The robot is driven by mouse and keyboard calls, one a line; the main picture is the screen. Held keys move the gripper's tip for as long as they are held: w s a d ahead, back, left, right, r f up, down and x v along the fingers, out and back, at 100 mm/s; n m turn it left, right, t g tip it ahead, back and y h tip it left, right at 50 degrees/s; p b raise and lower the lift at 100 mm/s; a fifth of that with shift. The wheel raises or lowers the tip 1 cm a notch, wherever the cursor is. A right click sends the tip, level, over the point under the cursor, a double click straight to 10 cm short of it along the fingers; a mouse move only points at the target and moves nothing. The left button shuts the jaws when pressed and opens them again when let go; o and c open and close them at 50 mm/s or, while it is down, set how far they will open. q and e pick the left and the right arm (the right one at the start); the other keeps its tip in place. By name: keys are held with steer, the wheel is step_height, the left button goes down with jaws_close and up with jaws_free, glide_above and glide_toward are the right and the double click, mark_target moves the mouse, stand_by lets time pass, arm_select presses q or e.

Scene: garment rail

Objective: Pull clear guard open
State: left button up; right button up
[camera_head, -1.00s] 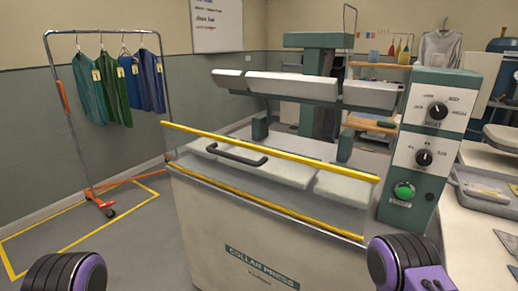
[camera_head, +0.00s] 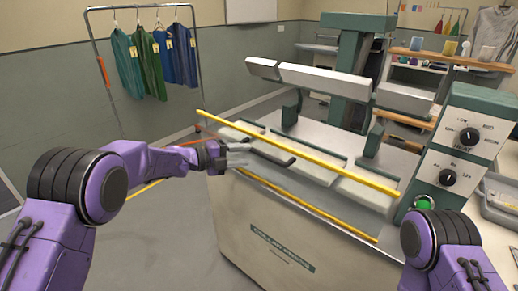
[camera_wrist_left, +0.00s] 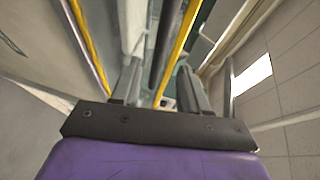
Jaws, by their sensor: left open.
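The clear guard (camera_head: 325,192) is a see-through panel on the front of the collar press, with a yellow strip along its top and another along its bottom. Its dark bar handle (camera_head: 272,151) is on the panel's left part. My left gripper (camera_head: 243,152) is open at the left end of the handle. In the left wrist view the open fingers (camera_wrist_left: 158,85) point toward the dark handle (camera_wrist_left: 167,40), which lines up with the gap between them; I cannot tell how deep it sits. My right gripper is out of view.
The collar press (camera_head: 275,235) has raised pale pressing heads (camera_head: 320,82) above the guard. A green control box (camera_head: 460,150) with dials and a green button stands at the right. A garment rail (camera_head: 145,10) with hanging clothes is at the back left. Open floor lies left.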

mark_target(257, 154)
arm_select(q)
steer(key=p+x, duration=0.1)
steer(key=x, duration=0.4)
steer(key=shift+w+d, duration=0.15)
steer(key=shift+d, duration=0.2)
steer(key=shift+w+d+f+p, duration=0.2)
steer(key=shift+w+d+p, duration=0.1)
steer(key=shift+d, duration=0.1)
steer(key=shift+c, duration=0.2)
